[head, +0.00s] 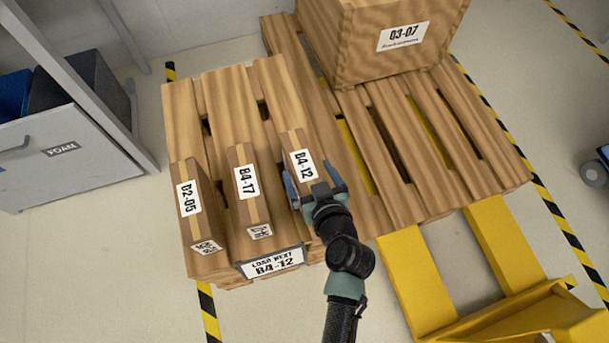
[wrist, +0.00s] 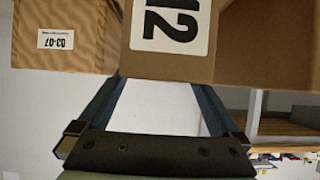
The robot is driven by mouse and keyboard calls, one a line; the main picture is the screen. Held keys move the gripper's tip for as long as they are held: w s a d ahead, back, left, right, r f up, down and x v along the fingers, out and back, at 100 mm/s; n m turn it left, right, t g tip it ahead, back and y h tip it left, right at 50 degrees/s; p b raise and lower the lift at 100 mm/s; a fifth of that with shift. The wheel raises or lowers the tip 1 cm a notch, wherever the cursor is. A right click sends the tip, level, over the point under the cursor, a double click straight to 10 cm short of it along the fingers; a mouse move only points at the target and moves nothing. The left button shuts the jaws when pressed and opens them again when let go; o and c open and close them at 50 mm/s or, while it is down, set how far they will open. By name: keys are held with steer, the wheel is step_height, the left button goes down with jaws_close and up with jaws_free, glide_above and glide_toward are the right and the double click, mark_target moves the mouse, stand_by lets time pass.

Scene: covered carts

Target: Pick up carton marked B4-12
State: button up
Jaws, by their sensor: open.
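The carton marked B4-12 (head: 295,148) is a narrow brown box with a tape strip and a white label. It stands upright on the left wooden pallet, rightmost of three cartons. My gripper (head: 311,180) is open at its near end, with one blue finger at its left side and one at its right. In the wrist view, the carton's face (wrist: 140,62) with "12" fills the top middle above my gripper (wrist: 162,84). The fingertips end at the carton's edge there, and I cannot tell whether they touch it.
A sign (head: 271,262) on the pallet's front reads "LOAD NEXT B4-12". A large box, 03-07 (head: 370,60), sits on the right pallet (head: 500,178). A yellow pallet jack (head: 425,290) lies in front.

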mark_target(300, 159)
steer(key=shift+r+b+x, duration=0.2)
steer(key=shift+b+x, duration=0.5)
steer(key=shift+x, duration=2.35)
jaws_close()
